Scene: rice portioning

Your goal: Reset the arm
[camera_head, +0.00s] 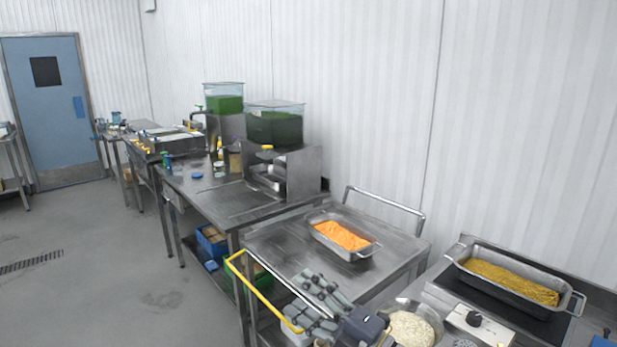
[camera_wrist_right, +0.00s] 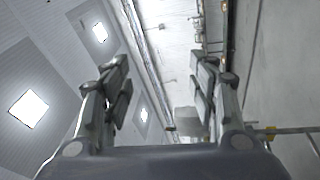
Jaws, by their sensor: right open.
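My right gripper (camera_head: 308,303) is at the bottom of the head view, in front of the steel cart (camera_head: 283,249). Its grey jointed fingers point up and left in the picture. In the right wrist view, the right gripper (camera_wrist_right: 162,88) has its two fingers spread wide apart. It is open, with nothing between the fingers. Ceiling and wall show beyond them. My left gripper is in neither view.
A steel tray of orange food (camera_head: 342,236) sits on the cart. To the right, a pan of yellow food (camera_head: 512,281) stands on a stove, and a bowl of rice (camera_head: 411,327) is near my gripper. A yellow handle (camera_head: 262,294) runs along the cart. Floor at left is clear.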

